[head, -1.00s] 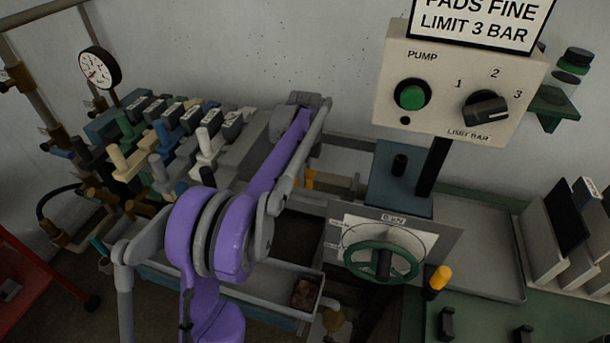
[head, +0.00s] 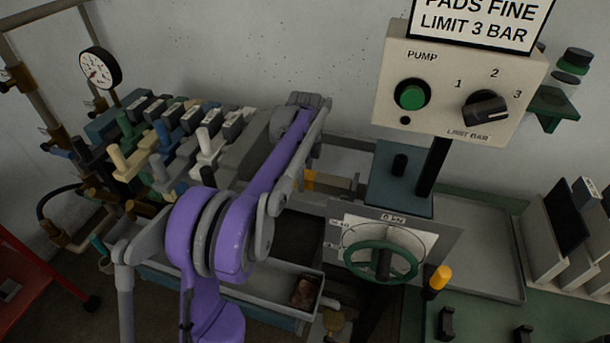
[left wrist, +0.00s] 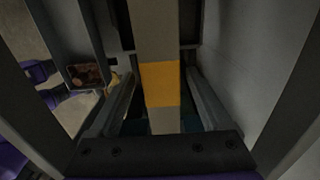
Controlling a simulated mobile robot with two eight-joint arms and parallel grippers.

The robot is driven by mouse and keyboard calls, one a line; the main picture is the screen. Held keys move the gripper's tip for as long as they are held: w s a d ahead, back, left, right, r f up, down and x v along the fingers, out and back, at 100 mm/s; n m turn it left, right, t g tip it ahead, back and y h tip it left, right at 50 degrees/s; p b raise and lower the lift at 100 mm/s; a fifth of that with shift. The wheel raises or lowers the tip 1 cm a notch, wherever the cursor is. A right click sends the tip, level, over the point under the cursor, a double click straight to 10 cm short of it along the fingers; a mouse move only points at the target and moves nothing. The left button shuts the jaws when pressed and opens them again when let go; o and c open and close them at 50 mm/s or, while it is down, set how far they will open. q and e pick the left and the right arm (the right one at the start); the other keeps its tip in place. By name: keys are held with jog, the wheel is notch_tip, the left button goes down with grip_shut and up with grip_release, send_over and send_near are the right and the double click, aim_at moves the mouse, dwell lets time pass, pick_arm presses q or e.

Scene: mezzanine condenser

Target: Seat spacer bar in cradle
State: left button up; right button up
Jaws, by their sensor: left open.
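The spacer bar (head: 338,183) is a pale bar with a yellow band, partly hidden behind my left arm in the head view. In the left wrist view the bar (left wrist: 157,30) runs from the top edge down the middle, its yellow band facing me. My left gripper (left wrist: 162,76) is open, with one finger on each side of the bar and gaps visible. In the head view its fingers are hidden behind my purple and grey arm. I cannot clearly make out the cradle or whether the bar rests in it. My right gripper is not in view.
A grey tray (head: 240,287) holds a reddish-brown block (head: 306,292). A green handwheel (head: 381,261) and yellow-topped knob (head: 437,281) stand to the right.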

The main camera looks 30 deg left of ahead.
pick_arm(q)
notch_tip(320, 180, up, 12)
jog(key=shift+p, duration=0.45)
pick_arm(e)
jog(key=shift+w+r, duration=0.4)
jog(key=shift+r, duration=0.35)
pick_arm(q)
jog(key=shift+f, duration=0.1)
